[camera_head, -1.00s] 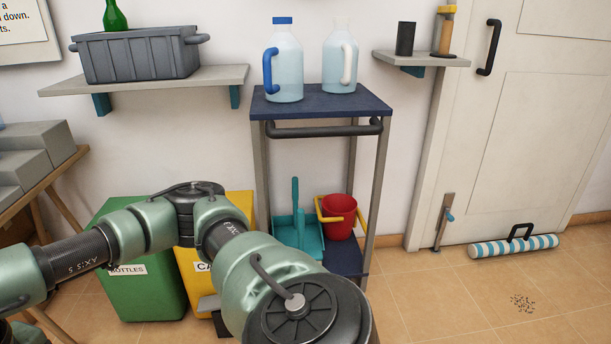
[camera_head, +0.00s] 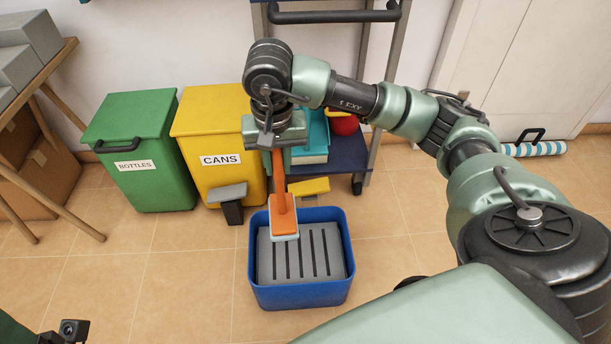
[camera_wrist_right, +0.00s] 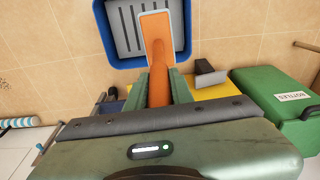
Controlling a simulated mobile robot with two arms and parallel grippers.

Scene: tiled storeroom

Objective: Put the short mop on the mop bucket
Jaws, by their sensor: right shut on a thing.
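The short mop has an orange handle and an orange head (camera_head: 283,222) with a pale edge. My right gripper (camera_head: 277,146) is shut on its handle, and the mop hangs head down. The mop also shows between the fingers in the right wrist view (camera_wrist_right: 157,50). The mop bucket (camera_head: 300,296) is a blue rectangular tub on the floor with a grey slotted plate inside. My left gripper's fingers are not in view.
A green bottles bin (camera_head: 146,165) and a yellow cans bin (camera_head: 217,140) stand behind and left of the bucket. A grey pedal (camera_head: 228,193) juts out from the yellow bin. A wheeled rack (camera_head: 345,155) stands behind. Tiled floor is clear left of the bucket.

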